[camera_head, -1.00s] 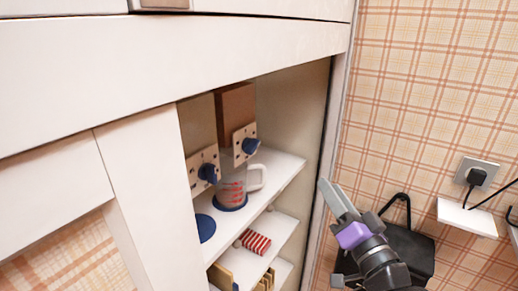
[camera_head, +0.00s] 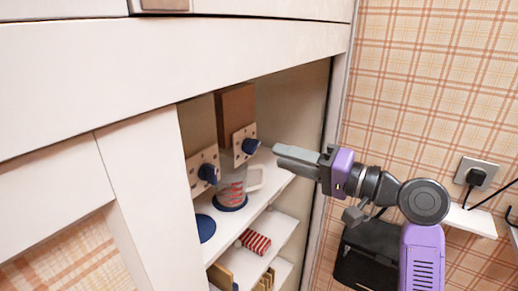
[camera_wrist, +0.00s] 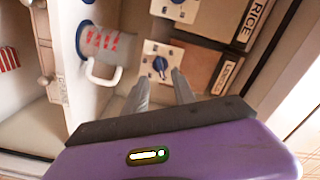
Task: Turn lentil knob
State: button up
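The lentil knob (camera_wrist: 160,63) is blue and sits on a pale plate on the front of a brown box with a partly readable label (camera_wrist: 227,72). In the head view it appears to be the right-hand blue knob (camera_head: 250,146). My gripper (camera_head: 281,156) is just to the right of that knob, at the cabinet opening, pointing left. In the wrist view the two fingers (camera_wrist: 160,80) are apart with nothing between them. The knob lies just beyond the fingertips, and I see no contact.
A second blue knob (camera_head: 208,173) is on the rice box beside it. A mug with red marks (camera_head: 232,187) stands on the shelf below the knobs, its handle toward my gripper. A red-striped item (camera_head: 256,242) is on a lower shelf. Cabinet walls bound the opening.

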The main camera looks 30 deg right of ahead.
aim_at(256, 149)
jog(key=p+x, duration=0.1)
jog(key=x, duration=0.6)
jog(key=shift+w, duration=0.1)
grip_shut()
